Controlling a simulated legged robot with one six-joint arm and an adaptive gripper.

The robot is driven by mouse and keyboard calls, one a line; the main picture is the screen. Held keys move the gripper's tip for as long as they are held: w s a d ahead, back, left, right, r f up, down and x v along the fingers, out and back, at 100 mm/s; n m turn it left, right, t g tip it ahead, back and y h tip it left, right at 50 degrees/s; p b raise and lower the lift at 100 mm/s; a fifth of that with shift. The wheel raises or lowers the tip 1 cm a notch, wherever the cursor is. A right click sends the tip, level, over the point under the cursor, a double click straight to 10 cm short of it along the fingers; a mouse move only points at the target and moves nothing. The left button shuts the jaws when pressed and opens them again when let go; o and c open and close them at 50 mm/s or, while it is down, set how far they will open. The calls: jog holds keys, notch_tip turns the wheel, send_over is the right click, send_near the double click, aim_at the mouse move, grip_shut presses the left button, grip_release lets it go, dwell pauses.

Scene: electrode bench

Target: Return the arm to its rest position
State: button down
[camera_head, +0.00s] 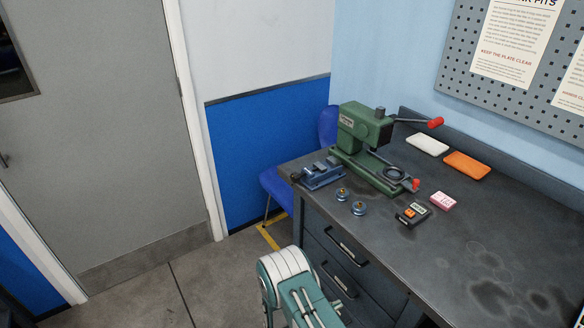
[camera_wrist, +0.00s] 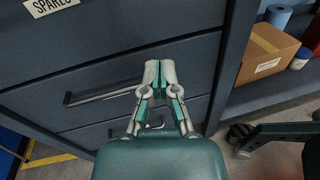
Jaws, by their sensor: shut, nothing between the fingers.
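My arm (camera_head: 290,285) shows at the bottom of the head view, low in front of the bench's drawers; its gripper end is out of that frame. In the wrist view my gripper (camera_wrist: 159,68) is shut and empty, its fingertips together. It points toward the grey drawer fronts (camera_wrist: 100,60). The fingers overlap a drawer handle (camera_wrist: 100,98) in the picture; I cannot tell whether they touch it.
The bench (camera_head: 470,240) carries a green press (camera_head: 365,140), a blue vise-like fixture (camera_head: 320,175), two small round blue parts (camera_head: 359,208), and a dark device (camera_head: 413,214). A cardboard box (camera_wrist: 265,55) sits on a shelf at right. Floor (camera_head: 215,280) is open at left.

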jog(key=s+d+r+m+g+y, duration=0.2)
jog(key=r+m+g+y, duration=0.3)
jog(key=r, duration=0.9)
jog(key=s+d+r+m+g+y, duration=0.1)
jog(key=s+d+r+m+g, duration=0.15)
jog(key=r+m, duration=0.85)
jog(key=s+a+r+m+t+y, duration=0.3)
jog(key=s+r+y, duration=0.7)
jog(key=s+r, duration=0.8)
jog(key=shift+r+m+t, duration=1.1)
jog(key=shift+r+t, duration=0.55)
jog(key=shift+r, duration=0.1)
jog(key=shift+a, duration=0.1)
